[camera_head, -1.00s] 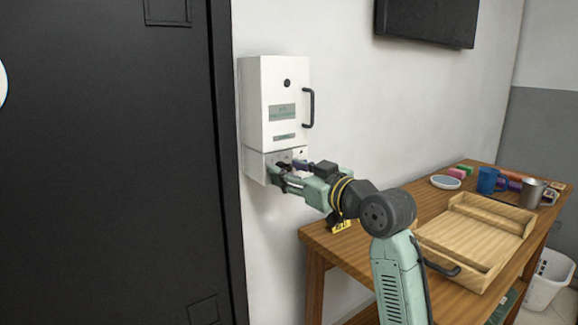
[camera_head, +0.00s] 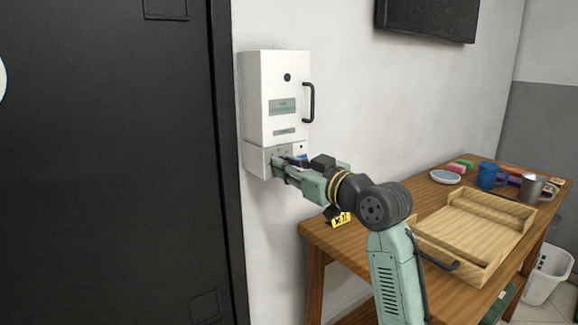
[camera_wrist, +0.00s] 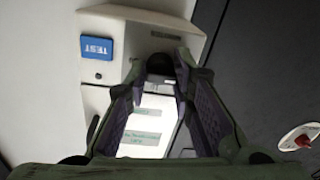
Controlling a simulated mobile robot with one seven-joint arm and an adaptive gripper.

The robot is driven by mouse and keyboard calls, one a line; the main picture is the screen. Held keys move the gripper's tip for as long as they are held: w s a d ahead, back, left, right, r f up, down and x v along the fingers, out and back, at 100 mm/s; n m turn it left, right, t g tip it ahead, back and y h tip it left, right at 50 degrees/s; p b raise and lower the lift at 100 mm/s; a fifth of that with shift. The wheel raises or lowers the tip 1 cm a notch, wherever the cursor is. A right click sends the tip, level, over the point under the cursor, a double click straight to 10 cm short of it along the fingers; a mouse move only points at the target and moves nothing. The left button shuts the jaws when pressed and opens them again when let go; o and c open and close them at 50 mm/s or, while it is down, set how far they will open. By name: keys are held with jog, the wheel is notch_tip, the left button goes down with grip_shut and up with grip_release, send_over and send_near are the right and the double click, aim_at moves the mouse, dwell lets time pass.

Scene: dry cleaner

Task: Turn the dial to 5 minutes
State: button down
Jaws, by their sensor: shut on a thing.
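The white wall box (camera_head: 275,98) hangs on the wall, with a dark handle on its right side. Its lower control part (camera_head: 257,161) is partly hidden by my gripper (camera_head: 280,166). In the wrist view my gripper (camera_wrist: 160,82) is shut on a dark round dial (camera_wrist: 160,66), which sits between the two fingertips on the control part. The dial's markings and pointer are hidden, so its setting cannot be read. A blue button marked TEST (camera_wrist: 97,47) sits beside the dial.
A black door (camera_head: 110,170) stands at the left, close to the box. A wooden table (camera_head: 350,240) at the right bears a wooden tray (camera_head: 470,238), a blue cup (camera_head: 487,177) and a metal mug (camera_head: 531,188). A dark panel (camera_head: 425,20) hangs above.

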jog(key=shift+m, duration=0.3)
jog(key=shift+m+p, duration=2.05)
jog(key=shift+m, duration=2.05)
jog(key=shift+f, duration=0.1)
jog(key=c, duration=1.4)
grip_release()
